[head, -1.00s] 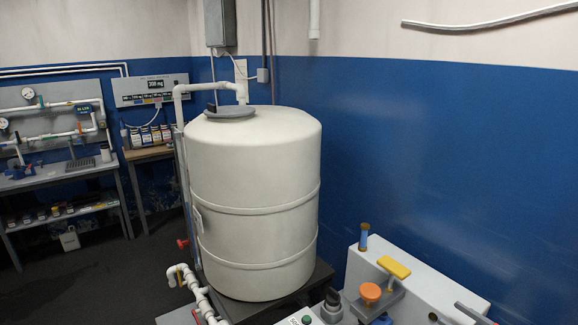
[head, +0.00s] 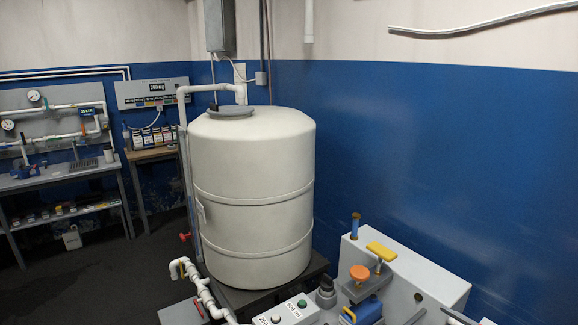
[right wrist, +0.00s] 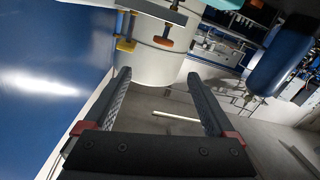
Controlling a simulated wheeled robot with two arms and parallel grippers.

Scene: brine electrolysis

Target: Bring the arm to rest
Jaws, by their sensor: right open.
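My right gripper (right wrist: 157,76) shows in the right wrist view with its two dark fingers spread wide apart. Nothing is between the fingers. My left gripper is in neither view.
The big white tank (head: 252,190) stands on a dark base by the blue wall (head: 430,150). A white unit (head: 425,285) with an orange knob (head: 360,272) and a yellow handle (head: 382,251) is at lower right. A workbench (head: 60,178) stands at left; dark floor lies between.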

